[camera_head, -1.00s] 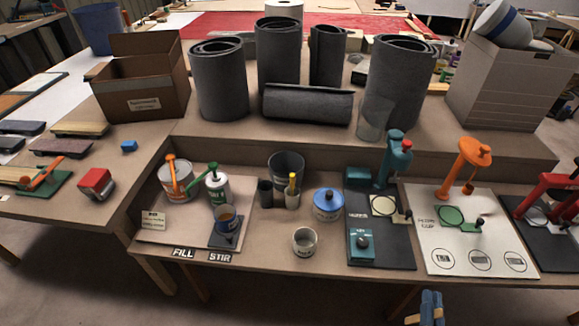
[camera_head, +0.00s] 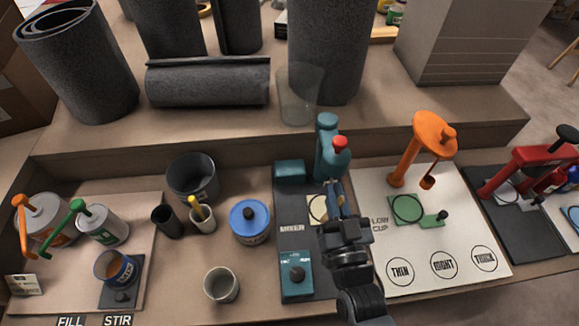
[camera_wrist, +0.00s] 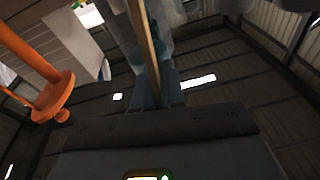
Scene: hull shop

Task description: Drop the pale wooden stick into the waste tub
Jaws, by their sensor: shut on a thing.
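The pale wooden stick (camera_wrist: 148,45) runs up from between the blue fingertips of my gripper (camera_wrist: 158,92) in the wrist view. My gripper is shut on it. In the head view my gripper (camera_head: 334,198) is over the dark mat, in front of the teal press (camera_head: 328,150); the stick is hard to make out there. A dark grey open tub (camera_head: 193,182), which looks like the waste tub, stands on the bench to the left of my gripper, against the raised step. It is upright, and my gripper is well apart from it.
Between tub and gripper stand a blue-lidded pot (camera_head: 249,222) and a cup with a yellow item (camera_head: 203,217). A small grey cup (camera_head: 221,285) is nearer. An orange pump (camera_head: 428,140) stands to the right. Grey rolls (camera_head: 208,82) and a clear beaker (camera_head: 298,95) occupy the step.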

